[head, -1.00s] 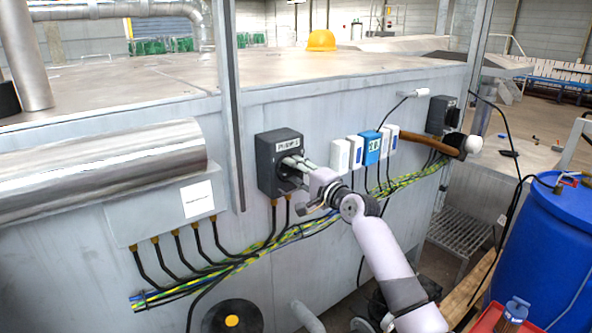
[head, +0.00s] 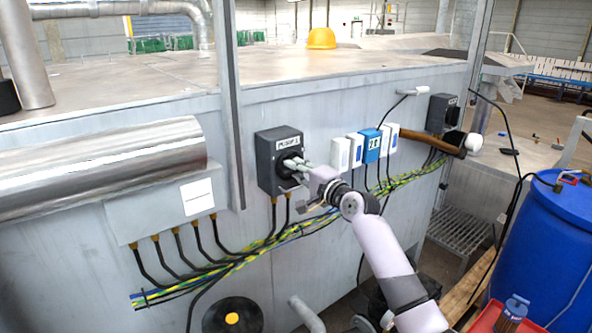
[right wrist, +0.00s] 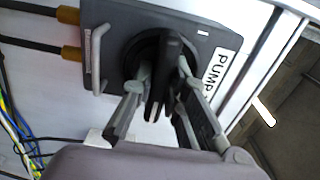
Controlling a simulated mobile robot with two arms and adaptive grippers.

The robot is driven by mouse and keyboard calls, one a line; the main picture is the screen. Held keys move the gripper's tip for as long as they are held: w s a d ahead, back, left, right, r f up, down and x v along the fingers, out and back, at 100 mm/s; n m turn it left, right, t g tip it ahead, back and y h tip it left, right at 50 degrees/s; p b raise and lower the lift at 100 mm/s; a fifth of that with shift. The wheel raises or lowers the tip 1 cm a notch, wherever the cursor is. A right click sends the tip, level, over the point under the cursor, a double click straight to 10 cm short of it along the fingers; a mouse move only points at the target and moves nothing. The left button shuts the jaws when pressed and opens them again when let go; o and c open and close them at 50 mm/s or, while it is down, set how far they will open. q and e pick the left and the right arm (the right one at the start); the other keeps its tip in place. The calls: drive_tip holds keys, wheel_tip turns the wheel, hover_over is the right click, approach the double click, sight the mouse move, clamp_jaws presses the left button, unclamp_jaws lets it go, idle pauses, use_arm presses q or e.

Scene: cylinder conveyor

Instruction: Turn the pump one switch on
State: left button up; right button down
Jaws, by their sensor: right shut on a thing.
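The pump one switch is a dark grey box (head: 268,166) with a white label, mounted on the grey metal wall in the head view. In the right wrist view its label reading "PUMP" (right wrist: 221,80) and its black rotary knob (right wrist: 170,70) show close up. My right gripper (head: 294,168) is at the box's front, and in the right wrist view its two fingers (right wrist: 158,85) stand on either side of the knob handle, shut on it. The exact finger contact is partly hidden by the dark handle. My left gripper is not in view.
White and blue modules (head: 371,147) sit on the wall right of the switch. Another dark switch box (head: 441,113) and a brown-handled hammer (head: 436,141) are farther right. Cables (head: 300,232) run below. A blue barrel (head: 548,235) stands at the right.

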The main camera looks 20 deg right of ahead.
drive_tip(key=shift+f, duration=0.1)
drive_tip(key=n+b, duration=0.3)
drive_tip(key=shift+f+n, duration=0.15)
drive_tip(key=shift+n, duration=0.15)
drive_tip(key=n+b, duration=0.3)
drive_tip(key=n, duration=0.2)
drive_tip(key=shift+n, duration=0.3)
drive_tip(key=n+b, duration=0.2)
drive_tip(key=n, duration=0.6)
drive_tip(key=shift+b, duration=0.3)
drive_tip(key=shift+n, duration=0.5)
drive_tip(key=c, duration=1.6)
unclamp_jaws()
drive_tip(key=shift+r, duration=0.2)
